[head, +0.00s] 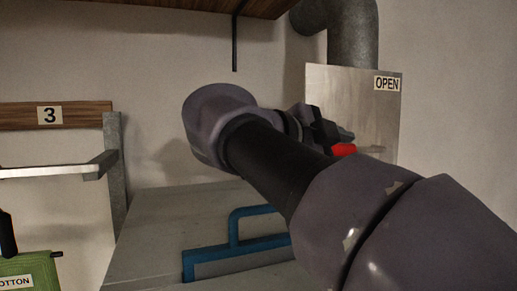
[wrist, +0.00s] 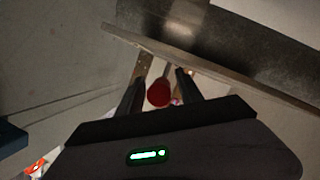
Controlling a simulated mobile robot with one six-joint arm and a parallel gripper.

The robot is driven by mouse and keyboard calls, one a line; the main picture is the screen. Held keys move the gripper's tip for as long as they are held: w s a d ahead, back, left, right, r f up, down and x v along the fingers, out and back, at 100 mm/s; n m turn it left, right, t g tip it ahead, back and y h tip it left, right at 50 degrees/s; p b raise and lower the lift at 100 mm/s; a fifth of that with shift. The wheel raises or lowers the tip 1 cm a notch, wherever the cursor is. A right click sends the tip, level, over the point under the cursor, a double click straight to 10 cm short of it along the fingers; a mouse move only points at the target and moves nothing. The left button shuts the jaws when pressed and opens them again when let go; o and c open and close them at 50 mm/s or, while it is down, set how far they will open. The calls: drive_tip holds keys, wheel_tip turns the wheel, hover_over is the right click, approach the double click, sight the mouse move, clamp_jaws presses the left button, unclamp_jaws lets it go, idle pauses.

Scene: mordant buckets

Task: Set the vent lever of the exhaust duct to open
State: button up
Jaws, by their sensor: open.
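The exhaust duct's grey metal plate (head: 350,95) stands at the right in the head view, with an OPEN label (head: 386,83) at its upper right corner. The vent lever's red knob (head: 343,150) shows low on the plate, close beside my gripper (head: 335,133). In the wrist view the red knob (wrist: 159,94) appears between the two dark fingers of my open gripper (wrist: 163,76). The fingers are not closed on it. I cannot tell how deep the knob sits between them. My arm hides the plate's lower part and most of the lever.
A grey duct pipe (head: 353,35) rises above the plate. At left are a wooden board marked 3 (head: 80,113), a metal bracket (head: 60,170) and a green labelled object (head: 30,268). A wooden shelf (head: 220,7) hangs overhead.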

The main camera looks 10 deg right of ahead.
drive_tip(key=shift+w+d+f, duration=0.1)
drive_tip(key=shift+w+d, duration=0.1)
drive_tip(key=shift+d, duration=0.2)
drive_tip(key=shift+w+f, duration=0.15)
drive_tip(key=shift+w, duration=0.3)
drive_tip(key=shift+s, duration=0.25)
drive_tip(key=c, duration=0.4)
clamp_jaws()
